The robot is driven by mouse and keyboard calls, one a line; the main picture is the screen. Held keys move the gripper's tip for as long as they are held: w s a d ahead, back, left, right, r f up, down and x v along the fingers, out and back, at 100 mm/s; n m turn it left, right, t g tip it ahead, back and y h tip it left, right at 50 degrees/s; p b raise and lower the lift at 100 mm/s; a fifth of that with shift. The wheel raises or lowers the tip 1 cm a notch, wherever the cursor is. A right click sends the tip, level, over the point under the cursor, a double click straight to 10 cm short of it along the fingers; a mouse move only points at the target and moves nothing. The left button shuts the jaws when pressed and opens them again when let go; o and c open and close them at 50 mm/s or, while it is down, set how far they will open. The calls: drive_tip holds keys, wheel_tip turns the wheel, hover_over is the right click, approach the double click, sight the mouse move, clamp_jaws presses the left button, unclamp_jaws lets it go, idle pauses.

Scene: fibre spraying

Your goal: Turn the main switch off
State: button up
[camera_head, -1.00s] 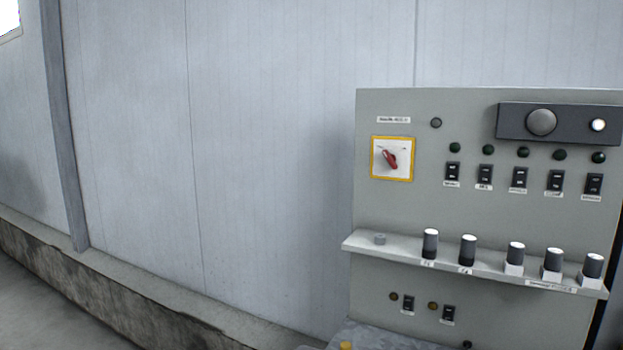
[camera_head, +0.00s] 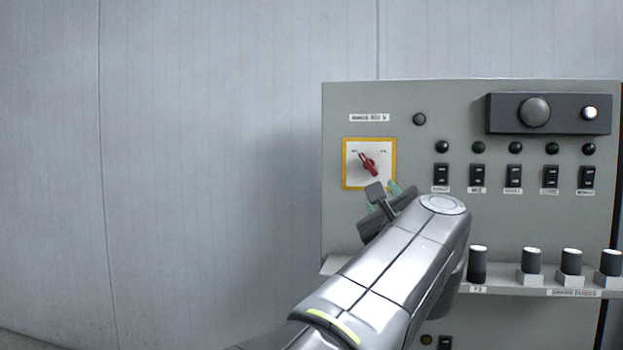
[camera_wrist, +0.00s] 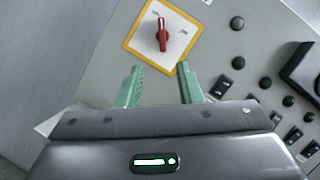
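The main switch (camera_head: 368,164) is a red rotary handle on a white plate with a yellow border, at the upper left of the grey control panel. In the head view the handle is tilted, its upper end to the left. In the wrist view the red handle (camera_wrist: 162,34) stands ahead of my fingers, between their lines. My gripper (camera_head: 382,194) is just below the switch in the head view. In the wrist view my gripper (camera_wrist: 160,84) has its two green fingers wide apart with nothing between them. The fingers appear apart from the handle.
The grey panel (camera_head: 400,100) carries black rocker switches (camera_head: 514,176), dark green lamps (camera_head: 515,147) and a dark box with a round knob (camera_head: 535,112). A shelf with several black knobs (camera_head: 478,264) juts out below. Left of the panel is bare wall (camera_head: 200,150).

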sight(370, 167)
drive_tip(key=p+x, duration=0.3)
drive_tip(key=x, duration=1)
drive_tip(key=shift+w+d+r, duration=0.1)
drive_tip(key=shift+w+r, duration=0.2)
drive_tip(key=c, duration=0.7)
drive_tip(key=shift+n+y, duration=0.6)
drive_tip(key=shift+n, duration=0.7)
drive_tip(key=shift+g, duration=0.3)
